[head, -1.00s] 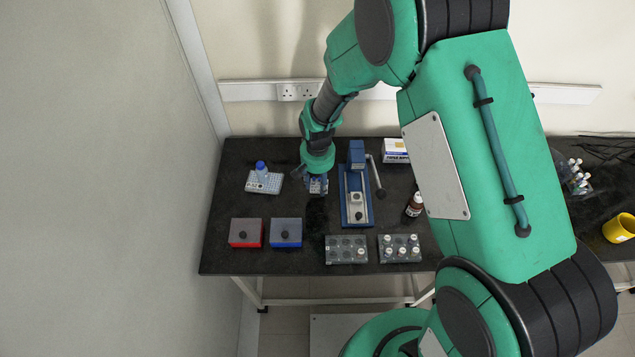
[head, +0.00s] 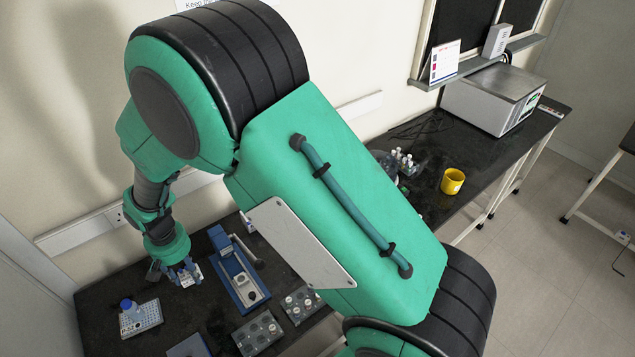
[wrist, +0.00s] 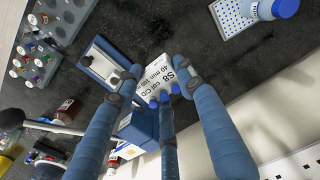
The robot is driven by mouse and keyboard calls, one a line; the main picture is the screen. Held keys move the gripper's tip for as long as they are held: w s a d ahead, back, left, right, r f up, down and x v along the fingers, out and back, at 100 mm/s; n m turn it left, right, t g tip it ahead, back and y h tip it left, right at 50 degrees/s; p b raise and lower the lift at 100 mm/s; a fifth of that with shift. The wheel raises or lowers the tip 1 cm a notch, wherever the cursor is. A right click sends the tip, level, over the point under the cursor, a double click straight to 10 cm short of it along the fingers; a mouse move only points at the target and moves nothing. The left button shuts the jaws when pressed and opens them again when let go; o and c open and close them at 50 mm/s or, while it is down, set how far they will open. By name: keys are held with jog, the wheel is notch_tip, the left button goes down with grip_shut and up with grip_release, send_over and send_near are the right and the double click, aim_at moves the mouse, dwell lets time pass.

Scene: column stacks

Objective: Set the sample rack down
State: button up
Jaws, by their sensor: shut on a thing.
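The sample rack (wrist: 158,72) is a small white block with printed lettering and a row of blue caps. In the wrist view it sits between the blue fingers of my gripper (wrist: 157,70), which is shut on it. In the head view my gripper (head: 186,279) is low at the back of the black bench (head: 112,290), with the rack (head: 186,272) partly hidden by the fingers. It is between the white perforated tray and the blue lever device. I cannot tell whether the rack touches the bench.
The blue lever device (head: 240,279) stands close on the right. A white perforated tray (head: 150,316) with a blue-capped bottle (head: 127,305) stands on the left. Two vial racks (head: 258,334) (head: 300,304) are nearer. A yellow mug (head: 452,181) is far right.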

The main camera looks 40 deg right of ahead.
aim_at(187, 274)
notch_tip(187, 274, up, 22)
jog(key=r, duration=0.1)
jog(key=w+d+m+p, duration=0.1)
jog(key=w+d, duration=0.6)
jog(key=d, duration=0.5)
jog(key=w+d+r+p, duration=0.1)
jog(key=w+d, duration=0.6)
jog(key=d, duration=0.5)
jog(key=w+d+m+p, duration=0.1)
jog(key=w+d, duration=0.6)
jog(key=d, duration=0.5)
jog(key=s+d+f+m+p, duration=0.1)
jog(key=d+f+m+p, duration=0.15)
jog(key=d, duration=2.85)
notch_tip(187, 274, down, 26)
jog(key=shift+s+a+r+n, duration=0.15)
jog(key=shift+a+r+n, duration=0.15)
jog(key=shift+n, duration=0.15)
jog(key=shift+f, duration=3.15)
